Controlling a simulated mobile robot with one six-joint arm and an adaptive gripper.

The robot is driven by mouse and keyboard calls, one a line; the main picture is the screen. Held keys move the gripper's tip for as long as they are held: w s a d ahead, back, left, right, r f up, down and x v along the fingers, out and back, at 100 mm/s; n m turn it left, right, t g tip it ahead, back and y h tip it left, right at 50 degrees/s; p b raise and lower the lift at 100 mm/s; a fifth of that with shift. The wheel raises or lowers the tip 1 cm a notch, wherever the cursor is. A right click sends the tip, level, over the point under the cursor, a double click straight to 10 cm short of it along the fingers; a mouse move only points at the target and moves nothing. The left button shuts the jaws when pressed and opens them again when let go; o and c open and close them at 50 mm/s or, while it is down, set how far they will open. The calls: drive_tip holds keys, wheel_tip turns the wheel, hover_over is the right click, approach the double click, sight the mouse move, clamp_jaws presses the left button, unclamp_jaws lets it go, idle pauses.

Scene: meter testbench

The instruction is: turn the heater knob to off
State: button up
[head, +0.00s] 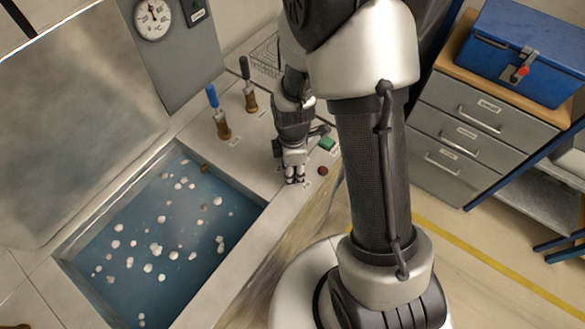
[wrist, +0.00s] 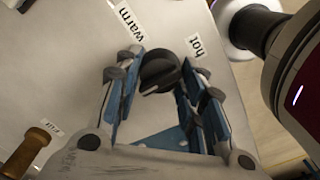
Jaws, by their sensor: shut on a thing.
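The heater knob (wrist: 160,72) is a round black dial with a raised grip bar, on a pale panel in the wrist view. A light mark on the bar points to the lower left in that view. The label "warm" (wrist: 125,18) lies at its upper left and "hot" (wrist: 197,46) at its upper right. No "off" label is readable. My gripper (wrist: 163,62) has its blue fingers on either side of the knob and is shut on it. In the head view my gripper (head: 294,180) points down at the bench's right part and hides the knob.
A blue-handled lever (head: 218,112) and a black-handled lever (head: 248,86) stand left of my gripper. A red button (head: 323,170) and green button (head: 327,144) are close on its right. A water basin (head: 200,210) with white bits lies lower left.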

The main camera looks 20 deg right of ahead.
idle(0.3)
drive_tip(key=o, duration=1.1)
drive_tip(key=shift+r, duration=0.1)
wheel_tip(320, 180, up, 12)
drive_tip(key=shift+f, duration=0.1)
